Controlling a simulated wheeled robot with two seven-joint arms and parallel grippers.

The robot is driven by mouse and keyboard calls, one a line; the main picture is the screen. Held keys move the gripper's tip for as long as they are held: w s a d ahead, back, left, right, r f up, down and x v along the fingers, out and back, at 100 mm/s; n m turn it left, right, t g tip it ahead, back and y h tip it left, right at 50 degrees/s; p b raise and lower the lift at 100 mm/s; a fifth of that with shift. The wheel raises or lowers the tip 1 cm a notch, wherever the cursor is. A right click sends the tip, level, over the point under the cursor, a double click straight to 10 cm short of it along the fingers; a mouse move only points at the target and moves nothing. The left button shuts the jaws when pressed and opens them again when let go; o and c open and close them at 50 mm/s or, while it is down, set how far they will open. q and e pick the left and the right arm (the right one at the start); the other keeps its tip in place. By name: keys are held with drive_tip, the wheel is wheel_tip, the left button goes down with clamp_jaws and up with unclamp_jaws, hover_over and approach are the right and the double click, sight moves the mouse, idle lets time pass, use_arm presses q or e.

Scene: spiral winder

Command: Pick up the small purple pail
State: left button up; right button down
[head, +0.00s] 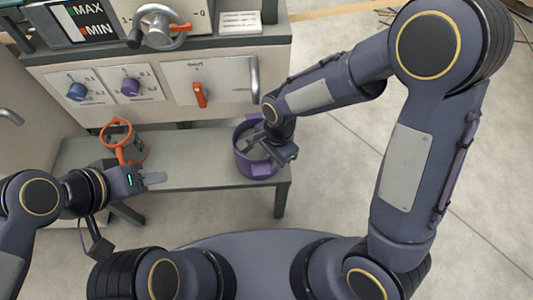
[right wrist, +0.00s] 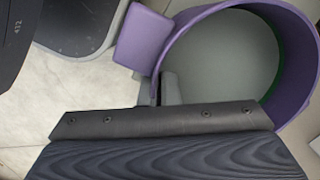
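The small purple pail (head: 243,166) stands on the right end of the low grey bench. My right gripper (head: 262,150) is over it and covers part of its opening. In the right wrist view the pail's curved rim (right wrist: 195,22) fills the upper right, with a purple tab on its left side. Grey finger parts (right wrist: 158,90) show on both sides of the pail's wall, close to it; whether they press on it cannot be told. My left gripper (head: 153,180) is in front of the bench at the left, with nothing seen in it; its finger gap is unclear.
An orange pail (head: 133,152) with a raised handle stands on the left part of the bench (head: 195,172). Behind is a cabinet with blue and purple knobs, an orange lever (head: 200,95) and a hand wheel (head: 160,27).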

drive_tip(key=shift+r, duration=0.4)
drive_tip(key=s+d+r+p, duration=0.2)
drive_tip(key=s+r+p, duration=0.4)
drive_tip(key=s+r, duration=0.6)
drive_tip(key=shift+s+d+p, duration=0.25)
drive_tip(key=shift+s+p, duration=0.05)
drive_tip(key=shift+s, duration=0.5)
